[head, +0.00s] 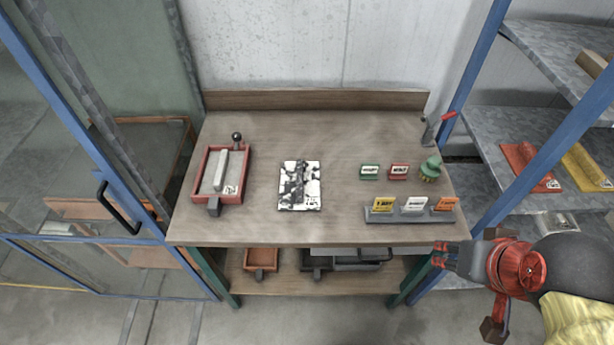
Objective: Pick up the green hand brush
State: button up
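A small green object (430,169), which looks like the hand brush, stands on the right side of the wooden workbench (250,229). It has a rounded, wider base and a narrower top. My gripper (439,255) is at the lower right, by the bench's front right corner, with its fingers pointing left. It is apart from the green object, which lies further back. The fingers are small and dark here, and I cannot tell how far apart they are. I see nothing clearly held in them.
Green and red label blocks (398,172) stand left of the green object. A grey rack with three cards (413,214) lies in front of it. A red-handled tool (445,118) is behind. A red tray (197,204) and a patterned sheet (286,205) lie further left. Blue-framed shelves (487,126) flank the right.

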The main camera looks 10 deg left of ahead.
aim_at(431, 170)
jog(key=i+l+u, duration=0.25)
jog(key=i, duration=0.15)
jog(key=i+l+u, duration=0.2)
jog(key=i+l, duration=0.1)
jog(key=i, duration=0.1)
